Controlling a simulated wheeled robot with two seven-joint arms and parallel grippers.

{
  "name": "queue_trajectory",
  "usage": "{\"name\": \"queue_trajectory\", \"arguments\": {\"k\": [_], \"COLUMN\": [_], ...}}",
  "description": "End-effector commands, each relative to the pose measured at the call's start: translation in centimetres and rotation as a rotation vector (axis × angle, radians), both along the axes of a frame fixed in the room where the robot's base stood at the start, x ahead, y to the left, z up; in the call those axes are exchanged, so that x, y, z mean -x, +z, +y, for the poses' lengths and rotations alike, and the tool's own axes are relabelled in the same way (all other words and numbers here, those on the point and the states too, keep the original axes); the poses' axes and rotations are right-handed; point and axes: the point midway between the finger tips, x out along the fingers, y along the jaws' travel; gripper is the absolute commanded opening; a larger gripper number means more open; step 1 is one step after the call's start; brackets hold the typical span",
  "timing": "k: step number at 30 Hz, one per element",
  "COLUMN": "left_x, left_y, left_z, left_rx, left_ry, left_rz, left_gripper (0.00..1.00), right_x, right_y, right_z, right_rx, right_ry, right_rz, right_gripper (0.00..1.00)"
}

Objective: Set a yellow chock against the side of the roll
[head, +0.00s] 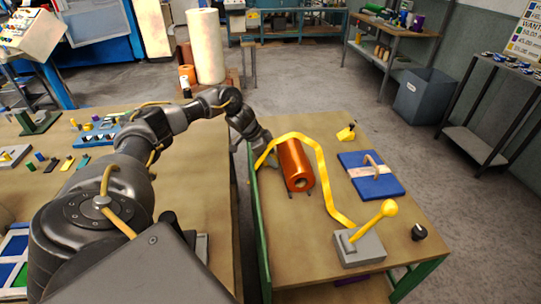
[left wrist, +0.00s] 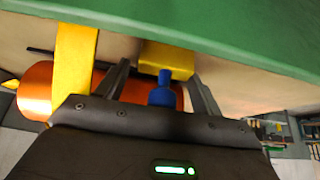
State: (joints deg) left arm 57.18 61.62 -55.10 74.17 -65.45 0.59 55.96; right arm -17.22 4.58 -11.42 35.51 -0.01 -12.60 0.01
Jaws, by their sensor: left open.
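The copper-orange roll (head: 296,165) lies on the right-hand table; its side also shows in the left wrist view (left wrist: 38,90). Another yellow block (left wrist: 167,60), probably a chock, has a blue knob (left wrist: 163,90) and shows close to the roll in the left wrist view. My left gripper (left wrist: 160,70) is open, with the knob between its fingers. In the head view that gripper (head: 264,155) is at the roll's left side, where the block is hidden. My right gripper is not in view.
A blue pad (head: 370,180) and a black knob (head: 419,232) are on the right. A gap separates the left table (head: 200,190).

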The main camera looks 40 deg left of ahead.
Motion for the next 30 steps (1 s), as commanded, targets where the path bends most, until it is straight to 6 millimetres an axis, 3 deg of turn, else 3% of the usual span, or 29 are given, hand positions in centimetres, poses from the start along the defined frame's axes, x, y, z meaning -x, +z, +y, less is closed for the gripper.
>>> {"name": "queue_trajectory", "arguments": {"k": [18, 30], "left_x": [4.1, 4.7], "left_y": [9.2, 10.3], "left_z": [3.4, 3.8], "left_rx": [-0.001, -0.001], "left_ry": [0.001, 0.001], "left_rz": [-0.003, -0.001], "left_gripper": [0.67, 0.67], "right_x": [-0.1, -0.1], "right_y": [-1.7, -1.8], "right_z": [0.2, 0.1], "right_rx": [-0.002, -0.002], "right_ry": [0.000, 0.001], "right_rz": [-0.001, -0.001], "right_gripper": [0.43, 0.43]}}
